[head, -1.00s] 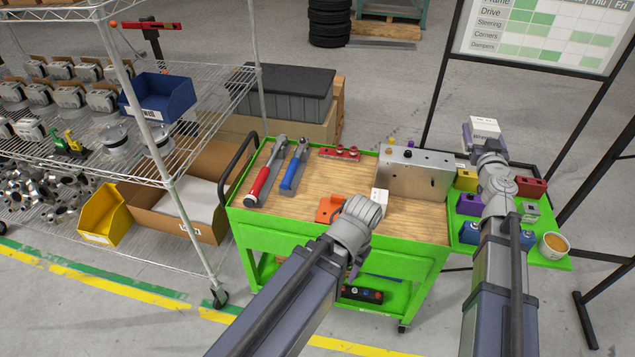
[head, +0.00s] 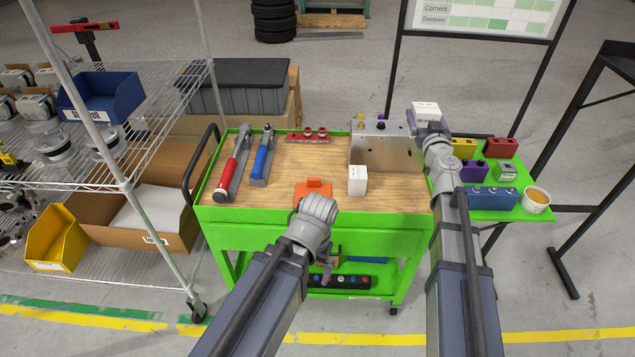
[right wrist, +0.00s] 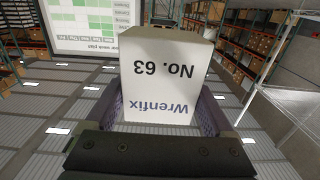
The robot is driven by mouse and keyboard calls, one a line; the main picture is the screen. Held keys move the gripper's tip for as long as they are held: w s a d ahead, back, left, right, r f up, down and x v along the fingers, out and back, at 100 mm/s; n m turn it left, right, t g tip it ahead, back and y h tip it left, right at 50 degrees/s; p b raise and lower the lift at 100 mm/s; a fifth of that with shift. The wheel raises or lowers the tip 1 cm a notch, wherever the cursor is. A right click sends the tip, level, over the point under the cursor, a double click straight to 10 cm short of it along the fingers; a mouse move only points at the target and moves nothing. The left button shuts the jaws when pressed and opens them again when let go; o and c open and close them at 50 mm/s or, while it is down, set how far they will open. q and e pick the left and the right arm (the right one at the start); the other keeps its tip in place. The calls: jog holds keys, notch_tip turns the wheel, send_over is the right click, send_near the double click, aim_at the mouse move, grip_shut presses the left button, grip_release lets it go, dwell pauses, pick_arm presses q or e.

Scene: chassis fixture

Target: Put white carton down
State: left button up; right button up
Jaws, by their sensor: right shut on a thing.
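A white carton (head: 426,109) is held up at the right end of the green cart, near the metal box's top right corner in the head view. In the right wrist view the carton (right wrist: 167,78) fills the middle, its printed text upside down. My right gripper (head: 432,127) is shut on it, with a jaw on either side in the right wrist view (right wrist: 162,112). A second, smaller-looking white box (head: 357,180) stands on the cart's wooden top. My left gripper (head: 328,262) is low in front of the cart, mostly hidden behind its wrist, so its jaws are unclear.
The green cart (head: 320,215) carries red- and blue-handled tools, a red part (head: 307,136), an orange part (head: 313,190) and a metal box (head: 385,150). A green side shelf (head: 490,214) holds coloured blocks and a cup (head: 536,200). Bare wood shows mid-top.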

notch_tip(320, 180, down, 18)
jog(key=w+b, duration=0.1)
jog(key=b, duration=1.4)
jog(key=shift+w+r, duration=0.2)
jog(key=shift+w, duration=0.2)
jog(key=shift+f, duration=0.1)
notch_tip(320, 180, down, 6)
jog(key=b, duration=0.6)
jog(key=shift+f, duration=0.1)
jog(key=shift+f+b, duration=0.1)
jog(key=shift+b, duration=0.25)
notch_tip(320, 180, down, 4)
jog(key=b, duration=0.3)
jog(key=shift+r, duration=0.25)
